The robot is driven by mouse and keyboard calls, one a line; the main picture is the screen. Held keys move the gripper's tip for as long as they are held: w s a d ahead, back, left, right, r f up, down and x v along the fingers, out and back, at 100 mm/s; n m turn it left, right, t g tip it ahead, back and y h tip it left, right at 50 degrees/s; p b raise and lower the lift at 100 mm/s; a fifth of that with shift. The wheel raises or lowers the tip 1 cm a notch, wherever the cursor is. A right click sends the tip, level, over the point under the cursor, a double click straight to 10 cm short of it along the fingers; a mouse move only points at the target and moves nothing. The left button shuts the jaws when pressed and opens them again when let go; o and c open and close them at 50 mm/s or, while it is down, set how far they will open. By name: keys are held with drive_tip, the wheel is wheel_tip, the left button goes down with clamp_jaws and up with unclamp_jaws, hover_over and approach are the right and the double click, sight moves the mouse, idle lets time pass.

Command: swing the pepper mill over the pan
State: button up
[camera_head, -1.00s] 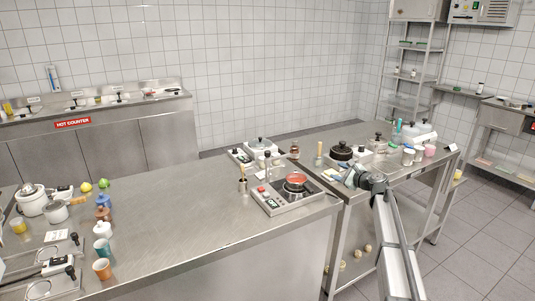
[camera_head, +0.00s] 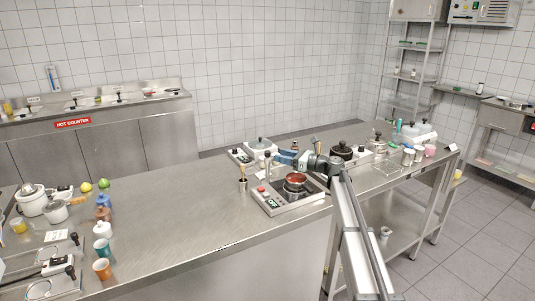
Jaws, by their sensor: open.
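My gripper (camera_head: 277,157) is open, reaching in from the right above and behind the pan. Its fingertips point left at the mill's upper part. I cannot tell whether they are around it or just beside it.
A lidded pot (camera_head: 260,148) stands on another hot plate behind. A utensil holder (camera_head: 242,185) stands left of the pan. A black pot (camera_head: 341,151) stands to the right, near my arm. The middle of the counter (camera_head: 185,215) is clear.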

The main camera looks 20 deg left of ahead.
sight(268, 151)
drive_tip(key=a, duration=0.3)
drive_tip(key=w+a, duration=0.1)
drive_tip(key=a, duration=0.3)
drive_tip(key=shift+w+a, duration=0.15)
drive_tip(key=shift+w, duration=0.05)
clamp_jaws()
idle(0.4)
